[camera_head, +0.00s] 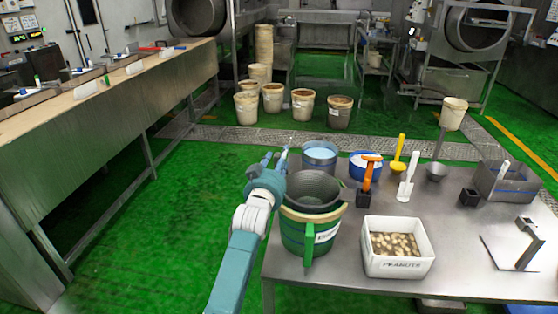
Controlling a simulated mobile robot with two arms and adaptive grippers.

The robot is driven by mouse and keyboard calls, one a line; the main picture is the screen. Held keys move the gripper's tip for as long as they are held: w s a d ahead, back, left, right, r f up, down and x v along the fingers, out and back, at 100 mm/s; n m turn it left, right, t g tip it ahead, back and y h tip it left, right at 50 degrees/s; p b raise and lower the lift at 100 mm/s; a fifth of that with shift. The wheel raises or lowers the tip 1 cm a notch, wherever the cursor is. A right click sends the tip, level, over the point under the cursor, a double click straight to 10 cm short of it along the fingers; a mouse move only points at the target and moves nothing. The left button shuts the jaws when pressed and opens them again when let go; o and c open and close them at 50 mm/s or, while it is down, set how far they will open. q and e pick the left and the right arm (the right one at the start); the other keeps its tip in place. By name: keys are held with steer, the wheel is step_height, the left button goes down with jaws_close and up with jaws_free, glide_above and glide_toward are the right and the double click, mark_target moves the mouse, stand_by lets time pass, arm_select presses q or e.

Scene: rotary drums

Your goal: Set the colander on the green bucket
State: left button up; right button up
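The green bucket (297,236) stands at the near left edge of the metal table, with a tan rim, a white label and a green handle at the front. The dark grey colander (314,188) is at its mouth, its upper part standing above the bucket's rim and its lower part hidden inside. It looks about level. My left gripper (277,160) is just left of and beyond the colander, its fingers apart with nothing visible between them. Whether it touches the colander's rim I cannot tell. My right gripper is not in view.
A white peanuts box (398,266) stands right of the bucket. A blue bowl (365,166), upright tools and a grey bin (505,184) are farther right. Green floor (190,205) is open to the left.

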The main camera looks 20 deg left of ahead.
arm_select(q)
steer(key=shift+f, duration=0.1)
steer(key=shift+s, duration=0.2)
steer(key=shift+s+d, duration=0.1)
steer(key=shift+s, duration=0.3)
steer(key=s+d, duration=0.2)
steer(key=s, duration=0.8)
steer(key=shift+s, duration=0.3)
steer(key=shift+d, duration=0.1)
